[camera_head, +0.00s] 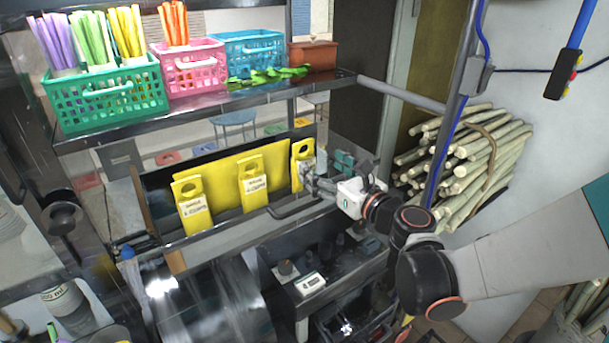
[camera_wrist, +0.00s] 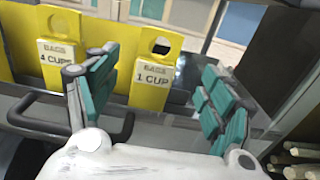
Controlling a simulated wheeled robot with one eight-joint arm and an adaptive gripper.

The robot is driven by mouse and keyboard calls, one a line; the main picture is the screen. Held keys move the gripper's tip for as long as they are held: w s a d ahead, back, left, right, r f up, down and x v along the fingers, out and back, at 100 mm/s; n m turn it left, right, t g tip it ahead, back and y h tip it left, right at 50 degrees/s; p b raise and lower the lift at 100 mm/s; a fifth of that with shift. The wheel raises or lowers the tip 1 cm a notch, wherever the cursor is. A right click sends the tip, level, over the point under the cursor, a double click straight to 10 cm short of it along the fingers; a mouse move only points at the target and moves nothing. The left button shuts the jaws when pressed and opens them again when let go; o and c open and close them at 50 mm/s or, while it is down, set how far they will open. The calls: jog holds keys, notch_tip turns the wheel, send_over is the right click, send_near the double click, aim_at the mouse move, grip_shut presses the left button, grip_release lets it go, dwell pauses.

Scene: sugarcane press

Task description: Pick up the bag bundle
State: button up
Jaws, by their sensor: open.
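Several yellow bag bundles hang or stand in a row on the ledge below the shelf. In the head view there is a left bundle (camera_head: 194,206), a middle bundle (camera_head: 253,184) and a right bundle (camera_head: 302,152). In the wrist view the bundle labelled "1 CUP" (camera_wrist: 153,70) is ahead, between my fingers in the picture, and the "4 CUPS" bundle (camera_wrist: 60,48) is to the left. My gripper (camera_head: 325,170) is open and empty, close to the right bundle. Its teal-padded fingers (camera_wrist: 158,92) are spread wide. I cannot tell whether either touches the bundle.
A dark bar handle (camera_wrist: 70,122) lies in front of the bundles, near my left finger. A metal shelf (camera_head: 205,105) with a green basket (camera_head: 108,98), pink basket (camera_head: 190,68) and blue basket (camera_head: 248,52) is above. Sugarcane stalks (camera_head: 460,160) are stacked at right.

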aim_at(303, 156)
jog(key=x, duration=0.8)
jog(key=shift+w+a+r, duration=0.1)
jog(key=shift+a+r, duration=0.2)
jog(key=c, duration=1.1)
